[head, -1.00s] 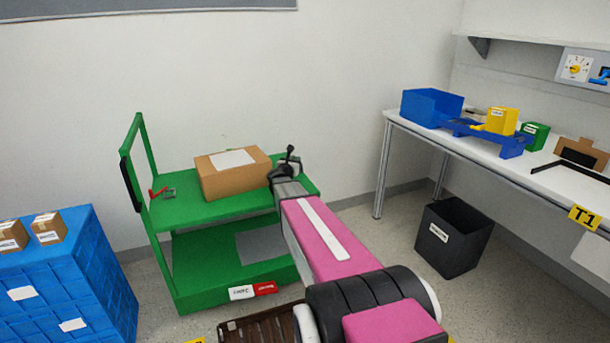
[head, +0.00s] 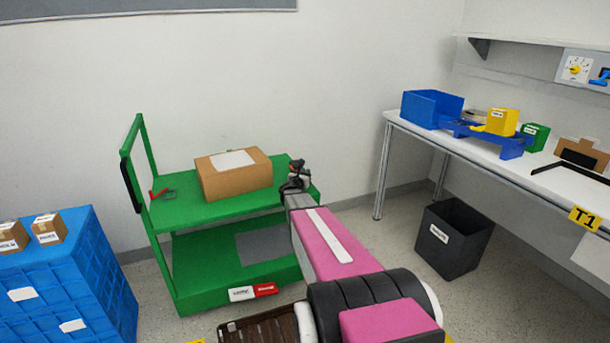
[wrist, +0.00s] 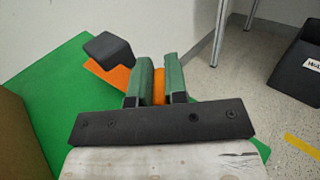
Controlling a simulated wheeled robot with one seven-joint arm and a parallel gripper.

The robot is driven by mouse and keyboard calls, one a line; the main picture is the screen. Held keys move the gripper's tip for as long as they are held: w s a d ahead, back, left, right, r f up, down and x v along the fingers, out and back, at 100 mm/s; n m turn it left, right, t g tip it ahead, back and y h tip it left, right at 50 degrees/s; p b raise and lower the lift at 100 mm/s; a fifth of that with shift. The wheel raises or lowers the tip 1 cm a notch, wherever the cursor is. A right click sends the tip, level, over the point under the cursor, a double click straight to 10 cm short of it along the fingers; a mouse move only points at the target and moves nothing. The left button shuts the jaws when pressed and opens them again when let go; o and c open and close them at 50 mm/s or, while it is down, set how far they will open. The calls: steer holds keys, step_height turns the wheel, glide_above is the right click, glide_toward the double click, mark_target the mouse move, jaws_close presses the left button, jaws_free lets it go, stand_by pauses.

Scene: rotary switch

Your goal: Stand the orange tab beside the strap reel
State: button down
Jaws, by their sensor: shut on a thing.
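In the wrist view, my gripper (wrist: 160,75) is shut on an orange piece, the orange tab (wrist: 160,88), which shows between the two green fingers. Beside the left finger are a flat orange part (wrist: 112,74) and a dark grey block (wrist: 107,47); I cannot tell whether they join the held piece. In the head view, my gripper (head: 297,170) is at the right end of the green cart's upper shelf (head: 225,207), right of the cardboard box. The tab is too small to make out there. I cannot identify the strap reel with certainty.
A cardboard box (head: 236,178) stands on the cart, with a small red and grey item (head: 161,193) at its left. A black bin (head: 453,238) stands under the white bench (head: 405,121). Blue crates (head: 80,285) are at the left. Floor is free between cart and bin.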

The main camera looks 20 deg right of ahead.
steer(key=shift+f, duration=0.1)
steer(key=c, duration=1.1)
jaws_free()
steer(key=shift+c, duration=0.2)
steer(key=shift+s+a, duration=0.25)
steer(key=v, duration=1.1)
steer(key=shift+a, duration=0.1)
